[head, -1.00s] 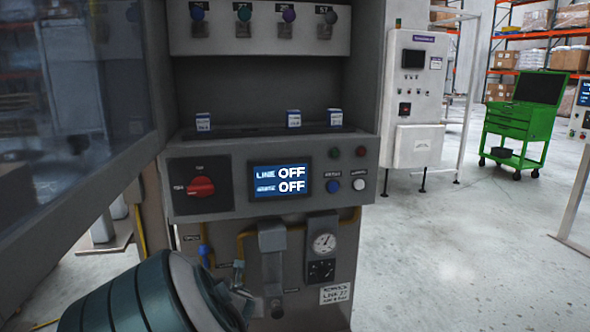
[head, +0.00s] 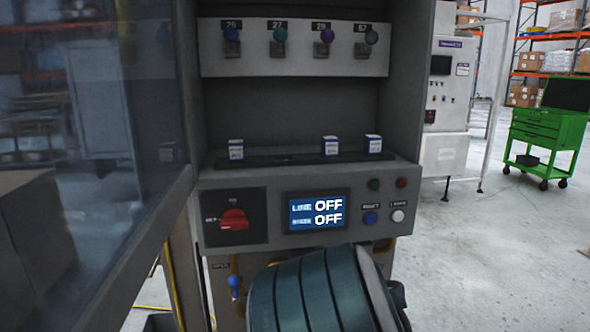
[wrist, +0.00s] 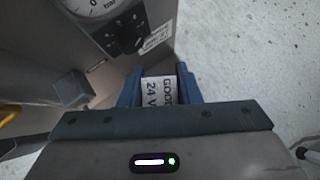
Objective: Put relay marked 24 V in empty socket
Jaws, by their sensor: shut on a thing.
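My gripper (wrist: 159,78) shows in the wrist view with its two blue fingers shut on a relay (wrist: 160,92). The relay has a pale label reading "24 V" and what looks like "GOOD". In the head view my arm covers the bottom middle, and the held relay cannot be made out there. A dark socket strip (head: 282,159) runs along the cabinet's ledge. A wide gap lies between the left one and the others; socket details are too small to tell.
A glass door (head: 90,130) stands open at left. The wrist view shows a gauge (wrist: 92,5) near the gripper.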

